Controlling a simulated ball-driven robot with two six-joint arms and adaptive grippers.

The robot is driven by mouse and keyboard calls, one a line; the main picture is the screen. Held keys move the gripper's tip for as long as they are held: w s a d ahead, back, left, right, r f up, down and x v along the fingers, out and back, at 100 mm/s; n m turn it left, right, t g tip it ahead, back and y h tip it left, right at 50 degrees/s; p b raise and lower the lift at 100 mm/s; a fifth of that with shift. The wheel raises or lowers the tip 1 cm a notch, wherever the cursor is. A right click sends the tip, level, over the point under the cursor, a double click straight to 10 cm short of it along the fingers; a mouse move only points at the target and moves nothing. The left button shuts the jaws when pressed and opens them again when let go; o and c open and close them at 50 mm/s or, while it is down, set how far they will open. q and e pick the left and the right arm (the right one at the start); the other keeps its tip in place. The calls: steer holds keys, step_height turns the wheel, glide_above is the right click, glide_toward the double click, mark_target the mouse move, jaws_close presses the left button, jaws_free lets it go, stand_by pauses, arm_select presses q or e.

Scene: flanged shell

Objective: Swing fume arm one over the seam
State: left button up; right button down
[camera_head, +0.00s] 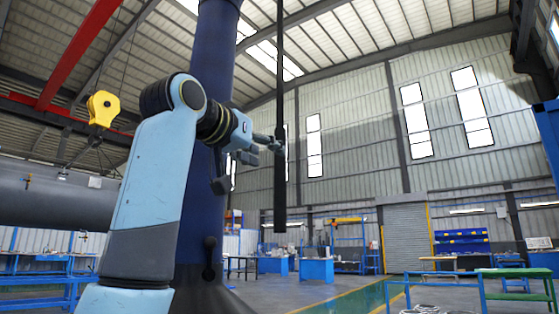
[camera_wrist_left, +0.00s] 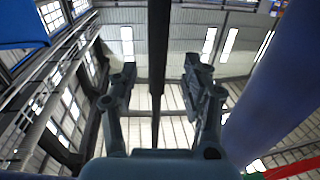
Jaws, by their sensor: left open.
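A thick dark-blue upright tube (camera_head: 215,60) with a flared dark hood (camera_head: 215,298) stands behind my left arm and looks like a fume arm. A dark handle-like part (camera_head: 210,258) sits low on it. A long black bar (camera_head: 280,200) hangs upright to its right; I cannot tell whether it belongs to the fume arm. My left gripper (camera_head: 278,144) is open at the bar. In the left wrist view the bar (camera_wrist_left: 158,45) runs between the open fingers (camera_wrist_left: 158,82); contact cannot be told. A large grey cylinder (camera_head: 60,203), perhaps the shell, lies at left. No seam can be made out.
A yellow hoist block (camera_head: 103,108) hangs at upper left below a red beam (camera_head: 80,50). Green (camera_head: 515,272) and blue (camera_head: 316,270) benches stand at the back and right. The green floor lane (camera_head: 350,299) looks clear.

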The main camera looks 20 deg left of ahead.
mark_target(276, 158)
arm_select(q)
steer(key=p+x, duration=0.1)
steer(key=x, duration=0.5)
steer(key=shift+w+d, duration=0.1)
steer(key=shift+w, duration=0.05)
jaws_close()
steer(key=shift+f, duration=0.1)
stand_by(0.5)
stand_by(0.5)
